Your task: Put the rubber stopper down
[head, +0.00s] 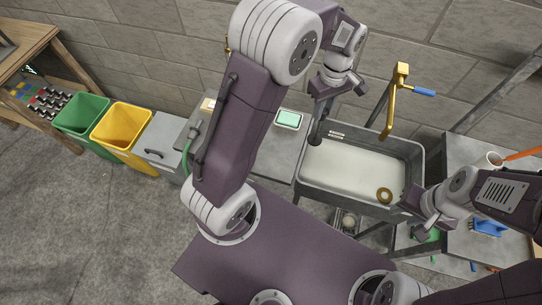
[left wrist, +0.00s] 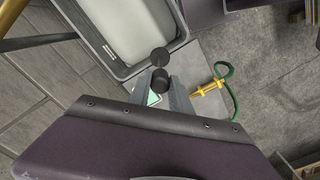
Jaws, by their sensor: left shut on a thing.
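The dark rubber stopper (head: 317,133) hangs below my left gripper (head: 323,108) in the head view, over the left edge of the sink (head: 420,165). In the left wrist view the stopper (left wrist: 160,57) shows as a dark piece with two rounded ends. The fingers of my left gripper (left wrist: 162,88) are shut on its near end. It appears held above the surfaces, with no contact visible below it. My right gripper (head: 412,203) is at the sink's right front corner; its fingers are too small and dark to read.
A green-and-white block (head: 288,118) lies on the grey counter (head: 262,150) left of the sink. Green (head: 80,112) and yellow (head: 122,124) bins stand further left.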

